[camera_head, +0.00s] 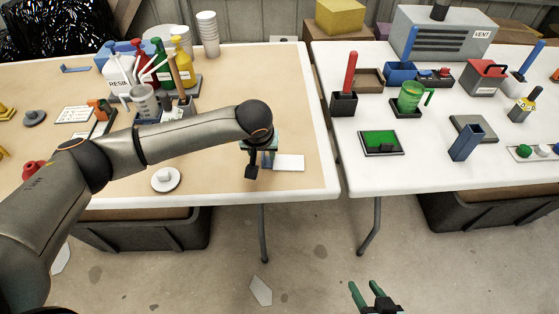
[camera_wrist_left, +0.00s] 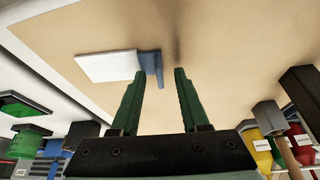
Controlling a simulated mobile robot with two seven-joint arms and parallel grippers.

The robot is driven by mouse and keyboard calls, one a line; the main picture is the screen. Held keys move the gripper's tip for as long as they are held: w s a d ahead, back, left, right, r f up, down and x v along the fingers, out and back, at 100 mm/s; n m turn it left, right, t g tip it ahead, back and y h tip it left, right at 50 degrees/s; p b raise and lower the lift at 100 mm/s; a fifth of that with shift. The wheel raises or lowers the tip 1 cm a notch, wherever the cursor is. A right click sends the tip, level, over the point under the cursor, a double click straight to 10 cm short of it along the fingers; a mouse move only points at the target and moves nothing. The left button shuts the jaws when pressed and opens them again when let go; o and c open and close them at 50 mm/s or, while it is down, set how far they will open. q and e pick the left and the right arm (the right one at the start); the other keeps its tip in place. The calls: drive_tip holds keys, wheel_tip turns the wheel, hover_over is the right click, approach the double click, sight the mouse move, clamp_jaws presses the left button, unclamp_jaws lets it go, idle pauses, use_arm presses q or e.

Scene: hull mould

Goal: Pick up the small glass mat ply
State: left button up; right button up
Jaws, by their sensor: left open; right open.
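A small white rectangular sheet, which looks like the small glass mat ply (camera_head: 289,162), lies near the front right of the tan-topped table (camera_head: 215,193). It also shows in the left wrist view (camera_wrist_left: 108,67). A blue piece (camera_wrist_left: 151,62) is at the sheet's edge nearest my gripper; it is partly visible in the head view too (camera_head: 267,160). My left gripper (camera_wrist_left: 159,73) is open, its green fingers spread and empty, pointing toward the blue piece. In the head view it is largely hidden by its wrist, just left of the sheet. My right gripper (camera_head: 366,286) is open and empty, low in front of the tables.
A white disc (camera_head: 166,179) lies left of the sheet. Bottles (camera_head: 118,72) and cups (camera_head: 207,35) stand at the back. A second white table (camera_head: 440,176) to the right, across a narrow gap, holds a green pad (camera_head: 379,141) and several tools. Dark bins stand beneath.

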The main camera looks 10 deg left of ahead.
use_arm(q)
clamp_jaws()
idle(0.3)
idle(0.3)
